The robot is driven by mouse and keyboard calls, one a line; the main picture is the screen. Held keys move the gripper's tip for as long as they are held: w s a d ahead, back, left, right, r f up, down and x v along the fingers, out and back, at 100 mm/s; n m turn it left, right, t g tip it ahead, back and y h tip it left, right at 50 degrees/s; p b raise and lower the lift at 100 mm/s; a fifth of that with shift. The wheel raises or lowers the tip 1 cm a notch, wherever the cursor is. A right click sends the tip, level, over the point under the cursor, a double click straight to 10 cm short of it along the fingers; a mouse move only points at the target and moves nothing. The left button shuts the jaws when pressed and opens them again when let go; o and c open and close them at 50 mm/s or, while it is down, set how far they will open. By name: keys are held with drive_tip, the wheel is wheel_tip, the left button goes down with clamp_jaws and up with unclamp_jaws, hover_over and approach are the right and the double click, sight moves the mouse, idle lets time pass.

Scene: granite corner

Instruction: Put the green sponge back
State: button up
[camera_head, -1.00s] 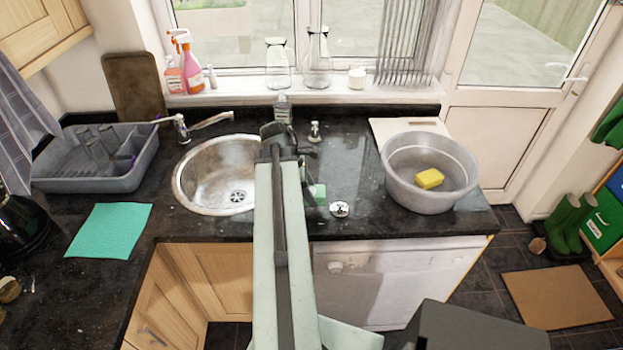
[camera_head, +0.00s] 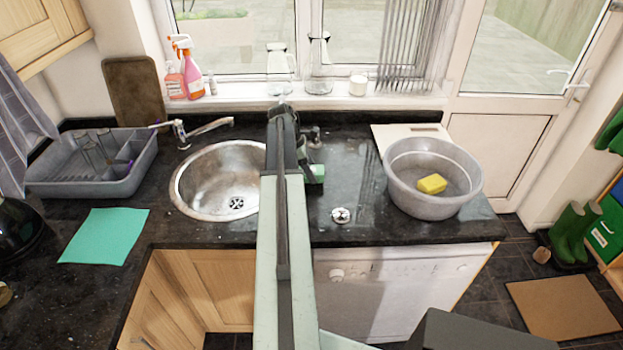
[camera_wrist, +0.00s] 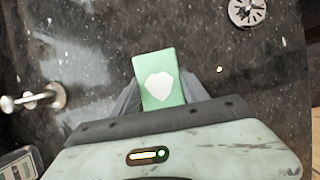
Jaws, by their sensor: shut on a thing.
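The green sponge (camera_wrist: 158,93), a small block with a pale heart-shaped mark, is between the fingers of my gripper (camera_wrist: 160,104) in the wrist view. My gripper is shut on it. In the head view the sponge (camera_head: 317,171) shows as a small green patch just right of my arm, over the dark counter between the sink and the grey basin. My arm hides most of my gripper (camera_head: 307,174) there. I cannot tell how high the sponge is above the counter.
The round metal sink (camera_head: 205,190) is left of my arm. A grey basin (camera_head: 412,204) with a yellow sponge (camera_head: 432,184) stands right. A metal drain fitting (camera_head: 341,215) and a small metal knob (camera_head: 315,134) are near my gripper. A teal cloth (camera_head: 104,237) lies left.

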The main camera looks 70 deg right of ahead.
wheel_tip(320, 180, down, 2)
drive_tip(key=shift+f+b, duration=0.15)
drive_tip(key=shift+b, duration=0.25)
drive_tip(key=shift+r, duration=0.25)
drive_tip(key=shift+f, duration=0.15)
drive_tip(key=o, duration=1.2)
